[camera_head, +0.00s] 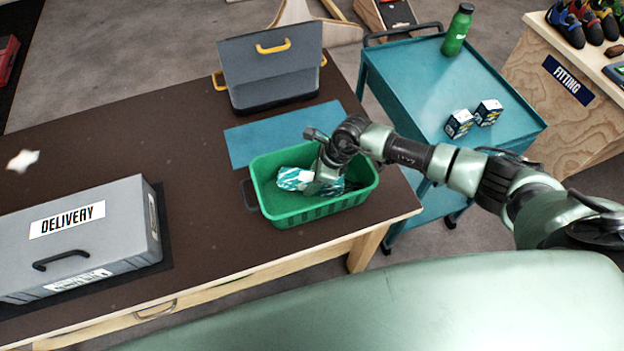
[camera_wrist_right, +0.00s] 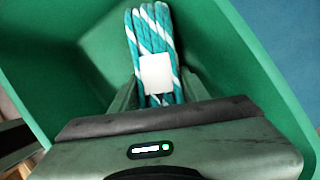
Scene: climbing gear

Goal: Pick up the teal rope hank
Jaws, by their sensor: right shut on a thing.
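The teal rope hank (camera_head: 291,178), teal and white with a pale band around it, is inside the green basket (camera_head: 283,213) on the dark table. In the right wrist view the hank (camera_wrist_right: 150,35) runs up between the fingers, its white band (camera_wrist_right: 156,73) facing the camera. My right gripper (camera_head: 318,187) reaches down into the basket and is shut on the hank; the fingers (camera_wrist_right: 153,97) show on both sides of it. The head view does not show whether the hank is clear of the basket floor. My left gripper is not in view.
A blue mat (camera_head: 250,142) lies behind the basket. A grey case marked DELIVERY (camera_head: 90,240) is at the left, and an open grey toolbox (camera_head: 272,70) at the back. A teal cart (camera_head: 420,90) with a green bottle (camera_head: 457,30) and two small boxes stands at the right.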

